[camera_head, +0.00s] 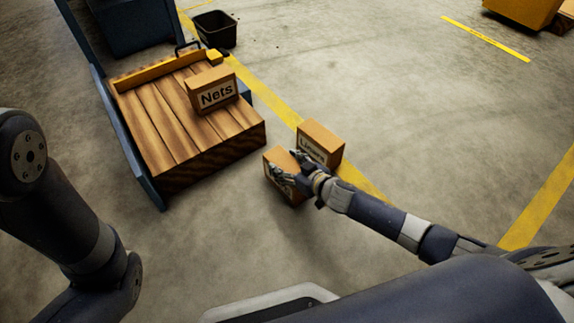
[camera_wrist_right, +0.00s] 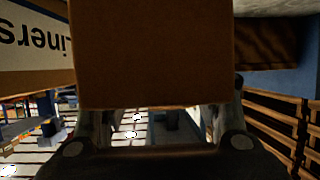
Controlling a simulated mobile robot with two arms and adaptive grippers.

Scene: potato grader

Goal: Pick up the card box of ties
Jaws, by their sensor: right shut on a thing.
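The card box (camera_head: 292,192) in my right gripper is brown, with a pale label mostly hidden by the fingers, so I cannot read it. My right gripper (camera_head: 285,172) is shut on this box. In the right wrist view the box (camera_wrist_right: 150,55) fills the space between the fingers (camera_wrist_right: 160,118). I cannot tell whether the box touches the floor. A card box labelled Liners (camera_head: 320,142) stands right beside and behind it; this box also shows at the left of the right wrist view (camera_wrist_right: 35,45). My left gripper is out of view.
A low wooden platform (camera_head: 150,131) stands to the left, bearing a card box labelled Nets (camera_head: 212,93). A blue metal frame (camera_head: 128,135) runs along its left side. A black bin (camera_head: 215,30) stands behind. Concrete floor with yellow lines is open to the right.

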